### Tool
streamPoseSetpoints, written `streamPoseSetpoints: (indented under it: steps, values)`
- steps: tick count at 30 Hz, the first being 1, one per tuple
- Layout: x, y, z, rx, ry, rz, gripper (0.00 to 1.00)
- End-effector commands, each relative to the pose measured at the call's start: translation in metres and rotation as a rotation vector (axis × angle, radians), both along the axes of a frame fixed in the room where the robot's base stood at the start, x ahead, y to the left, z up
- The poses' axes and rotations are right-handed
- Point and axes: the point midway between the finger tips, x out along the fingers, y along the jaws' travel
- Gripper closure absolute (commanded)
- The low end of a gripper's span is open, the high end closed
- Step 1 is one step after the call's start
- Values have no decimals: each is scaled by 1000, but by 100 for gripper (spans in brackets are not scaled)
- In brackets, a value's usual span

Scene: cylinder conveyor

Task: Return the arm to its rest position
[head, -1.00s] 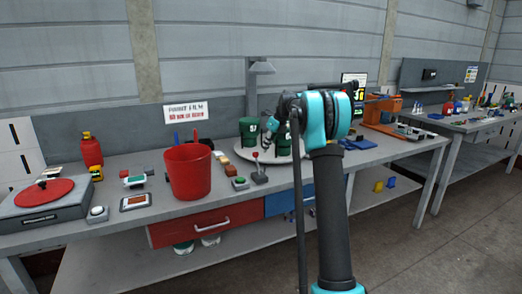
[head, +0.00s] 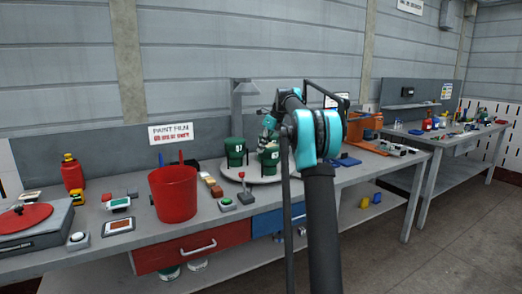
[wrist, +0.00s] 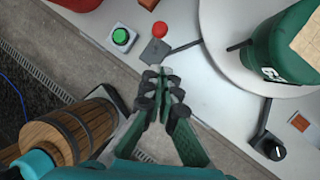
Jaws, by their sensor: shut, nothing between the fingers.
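My gripper (wrist: 163,82) is shut and empty in the wrist view, with its dark pads together. It is over the bench's front edge, beside the grey joystick base. One green cup (wrist: 285,50) fills the upper right of the wrist view, apart from the fingers.
A red bucket (head: 173,195), a green button (head: 226,204) and a red-topped joystick (head: 245,192) stand left of my arm. A wooden barrel (wrist: 70,135) is at lower left in the wrist view. Open floor (head: 400,265) lies to the right.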

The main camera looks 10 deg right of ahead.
Motion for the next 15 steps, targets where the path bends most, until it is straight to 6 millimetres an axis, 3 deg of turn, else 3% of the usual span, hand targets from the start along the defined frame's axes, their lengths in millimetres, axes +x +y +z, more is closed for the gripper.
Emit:
streamPoseSetpoints:
  steps: [5,8,15]
  values:
    - [-7,2,-3,-18,-23,45,100]
    - [-25,5,-11,-57,-76,154,100]
    - [-103,14,-52,-225,-264,591,100]
